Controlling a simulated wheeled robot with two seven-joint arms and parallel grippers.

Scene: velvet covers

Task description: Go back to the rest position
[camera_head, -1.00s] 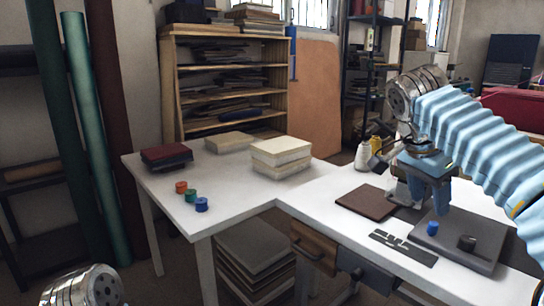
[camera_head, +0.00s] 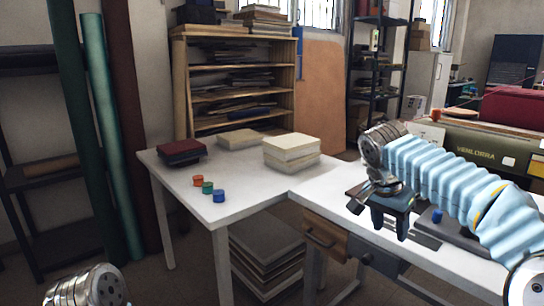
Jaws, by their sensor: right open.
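My right gripper (camera_head: 390,218) hangs above the right part of the white table (camera_head: 335,185), dark blue fingers pointing down. It is open, with nothing seen between its fingers. Its arm, in a light blue ribbed sleeve, comes in from the right. Behind it, a small blue piece (camera_head: 437,215) sits on a dark slab (camera_head: 462,238), partly hidden by my arm. My left gripper is out of view; only a metal joint of my left arm shows at the bottom left.
On the table's left part are orange (camera_head: 197,181), green (camera_head: 207,188) and blue (camera_head: 218,196) small pots, dark red books (camera_head: 181,152), and a cream stack (camera_head: 291,150). A wooden shelf (camera_head: 181,95) stands behind. A green machine (camera_head: 475,146) is at the right.

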